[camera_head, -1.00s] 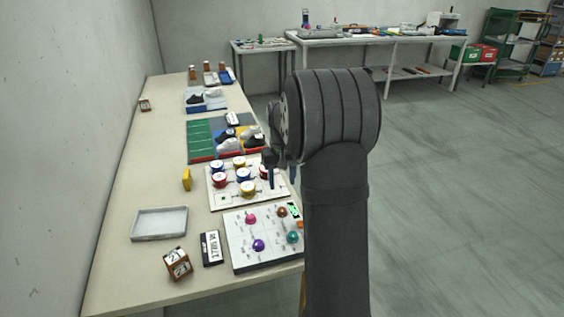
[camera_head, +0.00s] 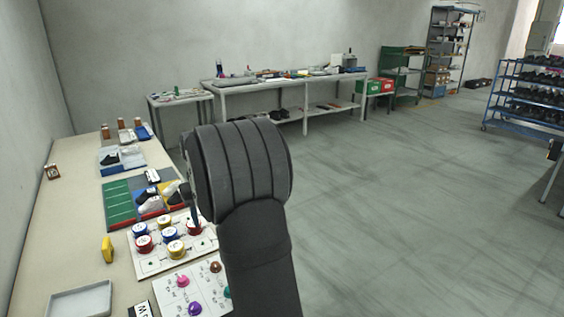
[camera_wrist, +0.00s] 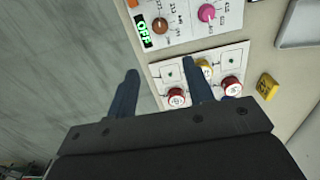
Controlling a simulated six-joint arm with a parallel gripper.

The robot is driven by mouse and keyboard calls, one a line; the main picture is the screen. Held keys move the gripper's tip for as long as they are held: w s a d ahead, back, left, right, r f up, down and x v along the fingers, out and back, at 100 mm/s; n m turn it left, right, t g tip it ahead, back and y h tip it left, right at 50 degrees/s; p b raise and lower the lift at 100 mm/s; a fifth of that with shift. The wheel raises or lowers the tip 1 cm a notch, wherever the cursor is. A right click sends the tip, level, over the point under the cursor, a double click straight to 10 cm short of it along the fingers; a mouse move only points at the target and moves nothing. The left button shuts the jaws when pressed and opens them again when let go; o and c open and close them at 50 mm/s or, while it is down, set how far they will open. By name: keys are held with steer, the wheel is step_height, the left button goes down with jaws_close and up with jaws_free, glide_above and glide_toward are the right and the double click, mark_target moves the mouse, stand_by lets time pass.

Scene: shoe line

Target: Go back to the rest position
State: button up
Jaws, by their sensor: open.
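My gripper (camera_wrist: 160,84) shows in the wrist view with its two dark fingers apart and nothing between them. It hangs above the right edge of the long bench, over the floor and the edge of a white board (camera_wrist: 160,69) with red and yellow round caps. The white board (camera_head: 150,266) with blue, red and yellow caps lies left of my arm.
A panel with coloured knobs (camera_head: 209,293) lies nearer on the bench. A grey tray (camera_head: 80,303), a yellow block (camera_head: 107,249) and a shoe mat (camera_head: 119,206) are close by. A back table (camera_head: 290,79) stands beyond. The floor (camera_head: 400,200) to the right is clear.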

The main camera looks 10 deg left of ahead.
step_height(320, 180, down, 18)
steer(key=shift+r, duration=0.25)
stand_by(0.3)
steer(key=shift+r, duration=0.1)
